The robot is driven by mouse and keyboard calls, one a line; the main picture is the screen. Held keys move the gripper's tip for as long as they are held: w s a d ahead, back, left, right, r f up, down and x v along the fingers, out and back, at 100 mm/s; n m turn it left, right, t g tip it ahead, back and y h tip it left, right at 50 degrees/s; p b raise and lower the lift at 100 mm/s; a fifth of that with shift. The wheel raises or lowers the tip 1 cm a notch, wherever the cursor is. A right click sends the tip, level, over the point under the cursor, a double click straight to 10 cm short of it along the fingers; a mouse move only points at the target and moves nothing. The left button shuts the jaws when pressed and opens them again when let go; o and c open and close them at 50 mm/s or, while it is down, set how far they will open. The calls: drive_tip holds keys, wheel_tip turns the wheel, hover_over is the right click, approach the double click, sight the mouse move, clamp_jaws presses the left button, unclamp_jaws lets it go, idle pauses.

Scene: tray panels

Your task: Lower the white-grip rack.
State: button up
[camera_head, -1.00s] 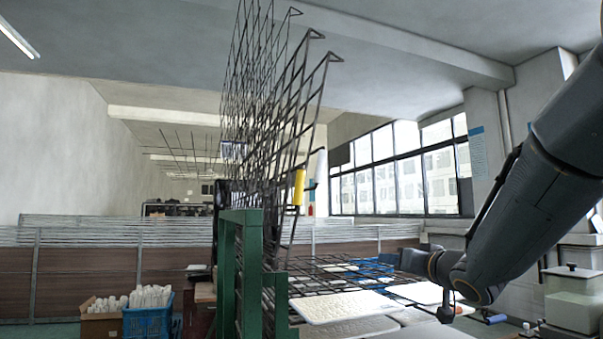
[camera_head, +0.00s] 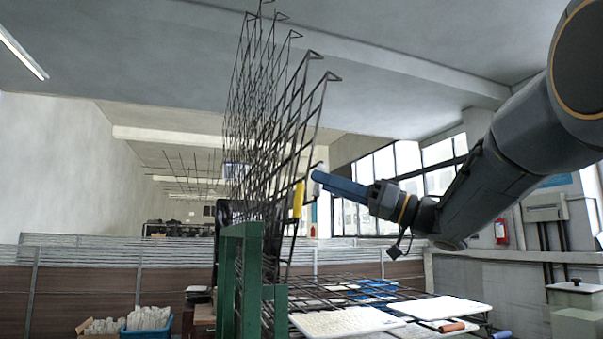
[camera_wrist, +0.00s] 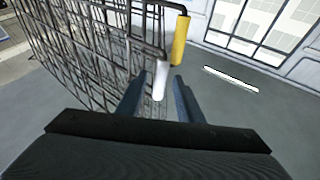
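The white grip (camera_wrist: 160,82) is on the bent end of a dark wire rack among several raised, near-upright racks. Only a bit of it shows in the head view (camera_head: 321,168), at my fingertips. My gripper (camera_wrist: 160,88) has its two fingers on either side of the white grip, with a narrow gap on each side, so it looks open. In the head view my gripper (camera_head: 322,181) reaches in from the right. The white-grip rack's own wires are hard to tell from the neighbouring racks.
A yellow grip (camera_head: 298,200) on another raised rack is close beside the white one. Lowered racks lie flat below, with pale panels (camera_head: 345,322), an orange grip (camera_head: 452,327) and a blue grip (camera_head: 502,335). A green frame post (camera_head: 247,280) stands at the raised racks' base.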

drive_tip(key=p+x, duration=0.2)
drive_tip(key=x, duration=0.4)
drive_tip(key=shift+a, duration=0.1)
clamp_jaws()
